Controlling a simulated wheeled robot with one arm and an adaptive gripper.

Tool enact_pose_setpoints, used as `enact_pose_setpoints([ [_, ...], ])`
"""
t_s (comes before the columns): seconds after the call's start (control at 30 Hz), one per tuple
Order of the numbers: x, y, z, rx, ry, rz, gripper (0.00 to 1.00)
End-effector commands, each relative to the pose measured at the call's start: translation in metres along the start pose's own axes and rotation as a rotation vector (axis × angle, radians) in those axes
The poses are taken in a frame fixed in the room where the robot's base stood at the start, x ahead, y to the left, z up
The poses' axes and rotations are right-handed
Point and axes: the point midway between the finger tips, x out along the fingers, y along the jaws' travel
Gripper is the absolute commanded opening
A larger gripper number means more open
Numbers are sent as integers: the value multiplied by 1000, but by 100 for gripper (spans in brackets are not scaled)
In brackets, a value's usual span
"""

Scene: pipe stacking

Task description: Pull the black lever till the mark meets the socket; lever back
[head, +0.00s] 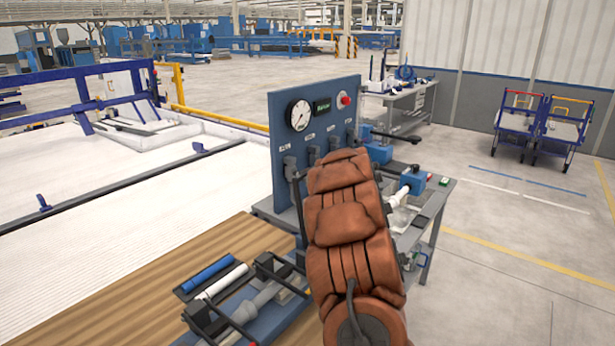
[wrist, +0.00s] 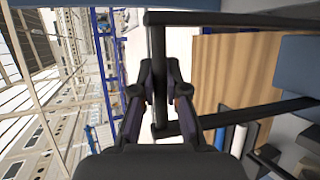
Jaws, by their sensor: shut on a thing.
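The black lever (wrist: 157,42) is a bar frame in the wrist view, with a crossbar between two side arms. My gripper (wrist: 160,76) is shut on this crossbar, one finger on each side. In the head view, my brown-covered arm hides my gripper. A dark upright bar (head: 299,212) shows just left of my arm there, but I cannot tell if it is the lever. A white pipe (head: 399,195) lies by a blue clamp (head: 412,180) on the bench, right of my arm. The mark and its meeting with the socket cannot be made out.
A blue panel (head: 283,118) with a gauge (head: 300,115) and a red button (head: 345,100) stands behind my arm. A wooden table (head: 130,305) in front holds a tray with a blue rod (head: 207,273) and a white rod (head: 222,282).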

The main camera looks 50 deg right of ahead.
Motion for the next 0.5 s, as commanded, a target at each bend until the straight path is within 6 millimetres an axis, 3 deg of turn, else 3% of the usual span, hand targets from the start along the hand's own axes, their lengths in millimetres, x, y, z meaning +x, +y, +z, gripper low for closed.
enact_pose_setpoints([
  [0.4, 3, 5, -5, -3, 7, 8, 0],
  [0.43, 3, 5, -5, -3, 7, 8, 14],
  [0.5, 3, 5, -5, -4, 8, 8, 21],
])
